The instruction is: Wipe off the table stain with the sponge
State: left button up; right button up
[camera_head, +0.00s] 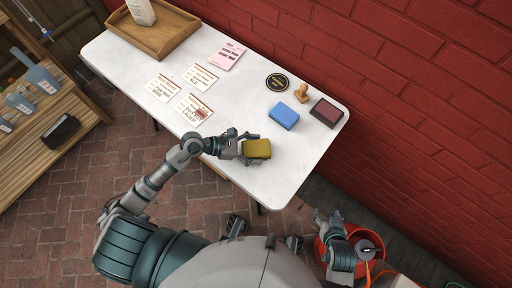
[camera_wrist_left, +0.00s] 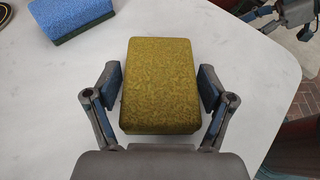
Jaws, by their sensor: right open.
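An olive-yellow sponge-like block (camera_head: 258,149) lies on the white table (camera_head: 305,150) near its front edge. My left gripper (camera_head: 243,148) is at the block, with one finger on each side. In the left wrist view, the block (camera_wrist_left: 160,85) sits between the open fingers, with a narrow gap showing on both sides. A blue sponge with a green underside (camera_head: 284,116) lies farther back; it also shows in the left wrist view (camera_wrist_left: 68,14). My right gripper (camera_head: 329,218) is open and empty beyond the table's right end. I see no clear stain on the bare tabletop.
Several printed cards (camera_head: 194,108), one with a red mark, lie to the left. A pink card (camera_head: 227,55), a black round coaster (camera_head: 277,82), a wooden stamp (camera_head: 301,91) and a dark ink pad (camera_head: 326,112) lie behind. A red bucket (camera_head: 322,250) stands below right.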

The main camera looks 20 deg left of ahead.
pick_arm(q)
jog(key=shift+d+r, duration=0.1)
jog(key=shift+d, duration=0.75)
jog(key=shift+a, duration=0.5)
jog(key=shift+a+r+p, duration=0.2)
jog(key=shift+r+p, duration=0.1)
jog(key=shift+d+r, duration=0.1)
jog(key=shift+r, duration=0.05)
jog(key=shift+d, duration=0.45)
jog(key=c, duration=0.7)
jog(key=shift+a, duration=0.3)
jog(key=c, duration=0.5)
jog(key=shift+a, duration=0.1)
pick_arm(e)
jog(key=shift+w+d+r, duration=0.1)
jog(key=shift+d+r, duration=0.2)
jog(key=shift+r, duration=0.1)
